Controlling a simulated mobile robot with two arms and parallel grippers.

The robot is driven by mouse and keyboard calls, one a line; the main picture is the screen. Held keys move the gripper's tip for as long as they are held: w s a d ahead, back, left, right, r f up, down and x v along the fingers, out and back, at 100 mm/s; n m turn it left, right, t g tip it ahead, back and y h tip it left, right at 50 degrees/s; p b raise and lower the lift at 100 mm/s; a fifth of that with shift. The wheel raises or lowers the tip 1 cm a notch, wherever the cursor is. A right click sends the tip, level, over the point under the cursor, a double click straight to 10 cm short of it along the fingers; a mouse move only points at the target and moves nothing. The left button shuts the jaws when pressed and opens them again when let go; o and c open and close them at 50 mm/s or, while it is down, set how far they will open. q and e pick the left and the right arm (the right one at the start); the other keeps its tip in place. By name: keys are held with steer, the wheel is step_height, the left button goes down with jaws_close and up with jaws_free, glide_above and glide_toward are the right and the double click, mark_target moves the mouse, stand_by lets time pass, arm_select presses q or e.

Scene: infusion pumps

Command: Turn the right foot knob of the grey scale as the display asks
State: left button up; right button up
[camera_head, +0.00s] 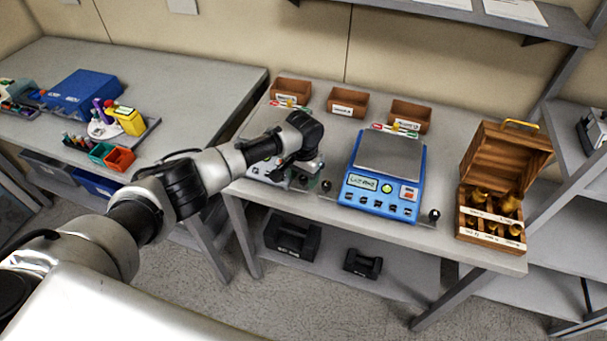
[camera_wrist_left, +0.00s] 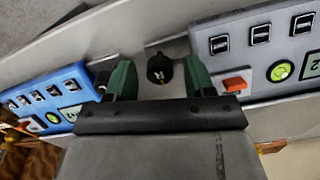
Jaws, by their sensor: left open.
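The grey scale (camera_head: 268,172) stands on the table, mostly hidden in the head view by my left arm. In the left wrist view its front panel (camera_wrist_left: 255,55) shows at right, upside down, with a green round level (camera_wrist_left: 278,78) and a display (camera_wrist_left: 312,65) cut off by the edge, too partial to read. A black foot knob (camera_wrist_left: 160,68) lies between the two scales; it also shows in the head view (camera_head: 326,185). My left gripper (camera_wrist_left: 160,78) is open, its green fingers on either side of the knob with gaps. I cannot tell how far the fingertips reach down. My right gripper is out of view.
A blue scale (camera_head: 386,185) stands close on the right, with its own black knob (camera_head: 433,215). A wooden weight box (camera_head: 491,222) is open farther right. Brown bins (camera_head: 348,102) line the back. Black weights (camera_head: 292,238) sit on the lower shelf.

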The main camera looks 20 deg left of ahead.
arm_select(q)
steer(key=c, duration=0.9)
steer(key=shift+c, duration=0.2)
steer(key=shift+m, duration=0.4)
steer(key=m, duration=0.3)
steer(key=shift+m, duration=0.4)
steer(key=m, duration=0.4)
steer(key=shift+m, duration=0.3)
steer(key=m, duration=0.4)
steer(key=shift+r+m, duration=0.1)
steer(key=shift+m, duration=2.1)
